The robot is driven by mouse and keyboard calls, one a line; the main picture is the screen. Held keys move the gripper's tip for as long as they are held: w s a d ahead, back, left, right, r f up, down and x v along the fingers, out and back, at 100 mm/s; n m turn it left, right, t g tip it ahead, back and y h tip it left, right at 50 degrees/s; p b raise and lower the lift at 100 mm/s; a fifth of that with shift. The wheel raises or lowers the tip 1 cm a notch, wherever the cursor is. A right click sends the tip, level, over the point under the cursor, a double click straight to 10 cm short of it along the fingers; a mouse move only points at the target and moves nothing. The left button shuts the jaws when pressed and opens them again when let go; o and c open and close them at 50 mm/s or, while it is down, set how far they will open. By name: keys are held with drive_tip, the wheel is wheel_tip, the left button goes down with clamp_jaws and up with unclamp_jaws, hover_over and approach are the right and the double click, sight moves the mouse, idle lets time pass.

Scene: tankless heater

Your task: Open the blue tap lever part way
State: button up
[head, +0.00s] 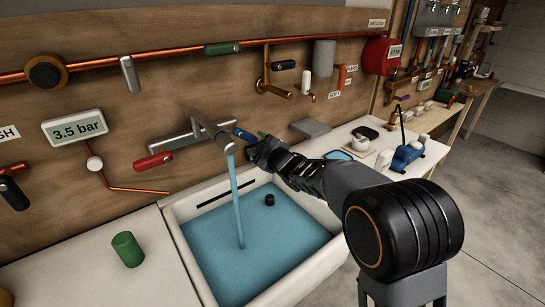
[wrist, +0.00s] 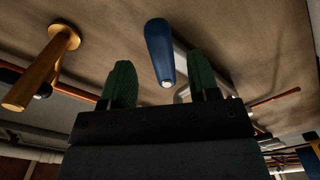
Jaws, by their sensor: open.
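The blue tap lever (head: 243,134) sticks out at the right end of a grey wall tap (head: 196,134) above the sink. The red lever (head: 153,161) is at the tap's left end. Blue-tinted water (head: 236,195) runs from the spout into the basin. My gripper (head: 258,146) is close to the blue lever's end. In the wrist view, the blue lever (wrist: 160,52) lies between the two green fingertips of my open gripper (wrist: 158,83), nearer the right one, with gaps on both sides. I cannot tell its depth between them.
The white sink (head: 177,222) holds blue water with a small black plug (head: 269,199). A green cylinder (head: 127,249) stands on the left counter. A brass tap (head: 272,80) is on the wall to the right, and also shows in the wrist view (wrist: 42,70).

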drive_tip(key=v, duration=0.8)
drive_tip(key=shift+s+d+b, duration=0.2)
drive_tip(key=shift+s+b, duration=0.05)
drive_tip(key=shift+b, duration=0.05)
drive_tip(key=d+f+m+g+h, duration=0.2)
drive_tip(key=d+f+m+h, duration=0.4)
drive_tip(key=f+h, duration=0.15)
drive_tip(key=s+d+f+m+g+h+p, duration=0.2)
drive_tip(key=s+d+m+g+h, duration=0.1)
drive_tip(key=s+d+m+h, duration=0.25)
drive_tip(key=s+d+r+m+g+p, duration=0.2)
drive_tip(key=s+d+r+m+p, duration=0.1)
drive_tip(key=s, duration=0.6)
drive_tip(key=s+d+r+m+g+y+p, duration=0.1)
drive_tip(key=s+d+r+m+g+p, duration=0.2)
drive_tip(key=s, duration=0.7)
drive_tip(key=shift+d+r+m+p, duration=0.35)
drive_tip(key=shift+d+r+p, duration=0.7)
drive_tip(key=shift+r, duration=0.55)
